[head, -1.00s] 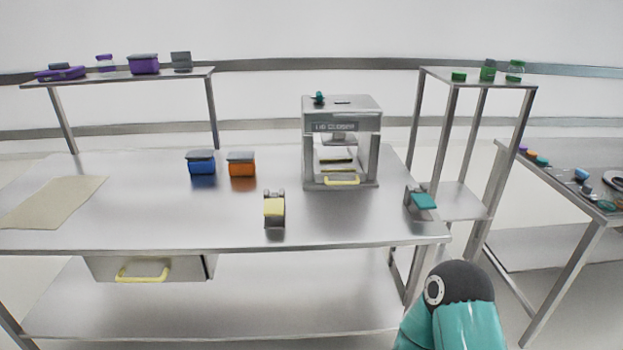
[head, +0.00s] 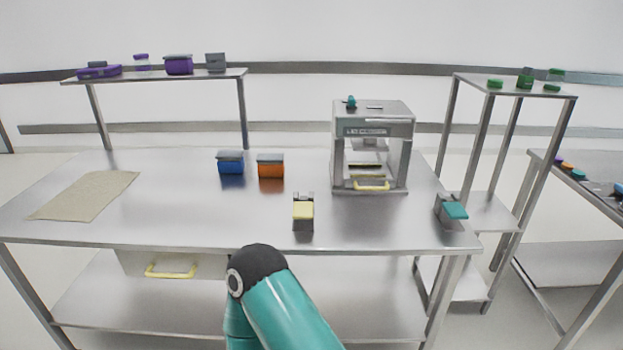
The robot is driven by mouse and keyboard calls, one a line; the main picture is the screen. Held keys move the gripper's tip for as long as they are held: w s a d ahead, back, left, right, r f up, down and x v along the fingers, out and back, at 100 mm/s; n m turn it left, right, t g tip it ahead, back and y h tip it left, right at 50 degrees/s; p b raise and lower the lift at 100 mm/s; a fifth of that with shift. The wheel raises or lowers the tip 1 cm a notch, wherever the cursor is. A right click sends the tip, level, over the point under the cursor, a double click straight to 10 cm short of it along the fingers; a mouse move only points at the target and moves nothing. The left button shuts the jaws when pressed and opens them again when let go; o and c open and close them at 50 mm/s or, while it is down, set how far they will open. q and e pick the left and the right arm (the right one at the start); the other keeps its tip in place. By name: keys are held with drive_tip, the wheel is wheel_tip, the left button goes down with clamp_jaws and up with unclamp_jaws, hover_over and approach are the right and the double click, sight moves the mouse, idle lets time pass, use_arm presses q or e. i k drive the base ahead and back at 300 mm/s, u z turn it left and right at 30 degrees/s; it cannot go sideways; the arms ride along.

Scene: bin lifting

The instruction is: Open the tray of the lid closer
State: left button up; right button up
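The lid closer (head: 374,122) is a grey metal machine with an open front, standing at the right back of the steel table. Its tray (head: 367,179) sits low inside the frame, with a yellow handle (head: 372,186) at the front. The tray appears to be in, within the machine's footprint. A teal arm link of mine with a dark joint is at the bottom centre, in front of the table edge. Neither gripper shows in the head view.
On the steel table (head: 190,215) are a blue box (head: 231,163), an orange box (head: 271,166), a yellow-topped device (head: 303,212), a teal-topped device (head: 453,209) and a beige mat (head: 85,196). A yellow-handled drawer (head: 158,264) hangs below. Tall shelf (head: 470,84) stands right.

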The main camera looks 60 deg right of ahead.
sight(360, 177)
drive_tip(key=z, duration=0.6)
drive_tip(key=i, duration=0.1)
drive_tip(key=u, duration=0.95)
drive_tip(key=k, duration=0.35)
drive_tip(key=z, duration=0.8)
drive_tip(key=k, duration=0.85)
drive_tip(key=z, duration=1.4)
drive_tip(key=i, duration=1.35)
drive_tip(key=u, duration=0.45)
